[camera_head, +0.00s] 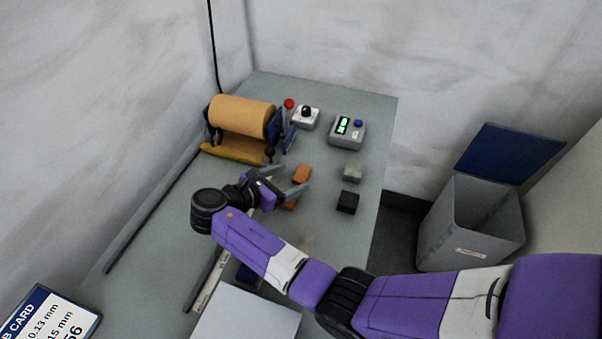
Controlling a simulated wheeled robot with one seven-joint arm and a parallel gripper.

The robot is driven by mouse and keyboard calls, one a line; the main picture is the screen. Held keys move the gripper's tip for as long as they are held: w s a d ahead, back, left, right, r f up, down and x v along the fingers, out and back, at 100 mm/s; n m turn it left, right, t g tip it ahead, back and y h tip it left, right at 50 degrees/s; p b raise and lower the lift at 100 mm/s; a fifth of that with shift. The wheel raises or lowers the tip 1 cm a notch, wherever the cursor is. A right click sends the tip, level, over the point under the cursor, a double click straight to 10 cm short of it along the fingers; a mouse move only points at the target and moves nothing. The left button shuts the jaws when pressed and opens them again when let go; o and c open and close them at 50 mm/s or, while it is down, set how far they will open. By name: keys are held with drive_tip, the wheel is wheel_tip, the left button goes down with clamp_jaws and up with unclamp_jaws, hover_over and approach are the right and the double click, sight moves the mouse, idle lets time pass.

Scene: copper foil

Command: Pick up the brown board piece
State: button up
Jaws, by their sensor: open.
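Two small orange-brown pieces lie on the grey table by my gripper; I cannot tell for sure which is the brown board piece. The other orange-brown piece (290,204) is partly hidden under the nearer finger. My gripper (295,178) is open, its two grey fingers apart and pointing right, with nothing seen held between them. Its height above the table is hard to judge.
A copper-coloured roll (242,116) on a stand is at the back left. A switch box (306,118), a display box (347,131), a grey-green block (352,173) and a black block (347,202) stand rightward. A grey bin (470,225) stands beyond the table (160,235).

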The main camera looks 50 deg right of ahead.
sight(302, 173)
drive_tip(key=shift+x, duration=1.85)
drive_tip(key=shift+s, duration=0.1)
clamp_jaws()
